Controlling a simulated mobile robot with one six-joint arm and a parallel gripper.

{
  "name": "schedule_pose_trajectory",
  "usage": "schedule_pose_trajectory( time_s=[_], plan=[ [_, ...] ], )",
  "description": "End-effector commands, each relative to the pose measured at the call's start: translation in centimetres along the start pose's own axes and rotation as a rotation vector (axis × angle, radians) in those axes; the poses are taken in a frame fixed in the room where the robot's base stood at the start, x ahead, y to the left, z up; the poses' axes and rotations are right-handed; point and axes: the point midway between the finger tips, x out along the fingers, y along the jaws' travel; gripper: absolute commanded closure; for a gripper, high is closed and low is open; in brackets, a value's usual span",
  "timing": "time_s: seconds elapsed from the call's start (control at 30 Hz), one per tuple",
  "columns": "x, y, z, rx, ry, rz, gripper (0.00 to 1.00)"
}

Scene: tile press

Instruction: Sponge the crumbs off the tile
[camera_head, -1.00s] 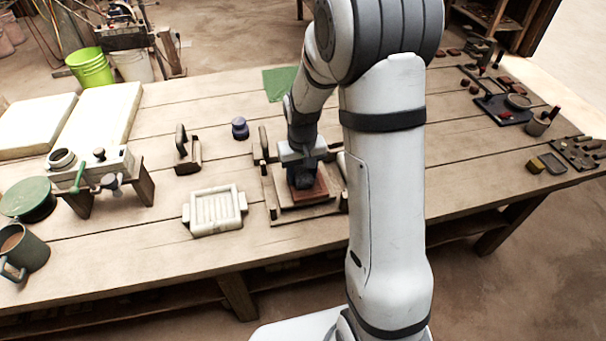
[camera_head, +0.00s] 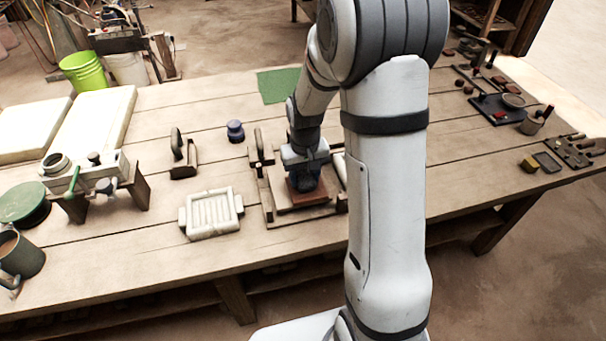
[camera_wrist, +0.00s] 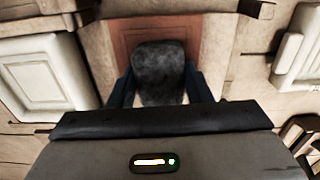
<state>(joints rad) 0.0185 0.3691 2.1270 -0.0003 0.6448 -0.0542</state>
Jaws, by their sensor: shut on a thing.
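My gripper (camera_head: 305,172) is shut on a dark grey sponge (camera_wrist: 160,70), its fingers on either side of it in the wrist view. It points down over the reddish-brown tile (camera_head: 312,198), which sits on the wooden press base (camera_head: 274,206). The tile (camera_wrist: 128,35) shows around the sponge in the wrist view. The sponge is at or just above the tile; I cannot tell if it touches. It covers part of the tile. I cannot make out any crumbs.
A pale ribbed tray (camera_head: 212,212) lies left of the press. A dark blue jar (camera_head: 235,131) and an iron-like tool (camera_head: 181,156) stand behind it. A green mat (camera_head: 277,85) lies at the back. The table front is clear.

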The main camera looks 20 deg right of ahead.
Motion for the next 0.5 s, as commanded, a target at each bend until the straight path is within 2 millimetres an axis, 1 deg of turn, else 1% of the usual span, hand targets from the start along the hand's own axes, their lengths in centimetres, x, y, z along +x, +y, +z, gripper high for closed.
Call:
schedule_pose_trajectory(
  time_s=[0.17, 0.27, 0.5],
  plan=[
    [-0.3, 0.0, 0.0, 0.0, 0.001, 0.0, 0.73],
    [-1.1, 0.0, -0.1, 0.0, 0.002, 0.0, 0.73],
    [-3.6, 0.0, -0.1, 0.0, 0.002, 0.0, 0.73]
  ],
)
